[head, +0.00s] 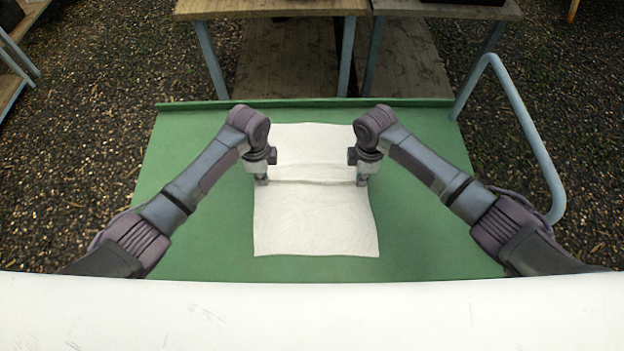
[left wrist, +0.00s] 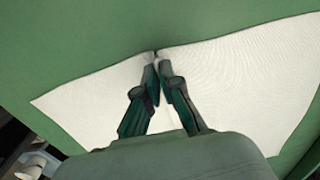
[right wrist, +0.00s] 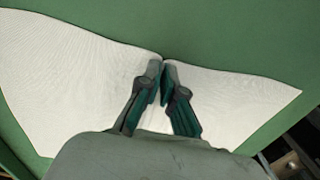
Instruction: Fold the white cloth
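The white cloth (head: 315,225) lies on the green table top, longer from near to far than it is wide. A raised crease runs across it between my two grippers, with cloth lying both nearer and farther than the crease. My left gripper (head: 261,181) is at the cloth's left edge, at the left end of the crease. In the left wrist view its fingers (left wrist: 157,66) are together, pinching the cloth (left wrist: 240,70) at its edge. My right gripper (head: 362,181) is at the right end of the crease. In the right wrist view its fingers (right wrist: 163,68) are likewise shut on the cloth's edge (right wrist: 80,70).
The green table top (head: 420,225) is bare on both sides of the cloth, with a raised lip (head: 300,103) along the far edge. A pale blue rail (head: 530,135) stands at the right. Wooden benches (head: 270,8) stand beyond the table. A white surface (head: 310,315) crosses the front.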

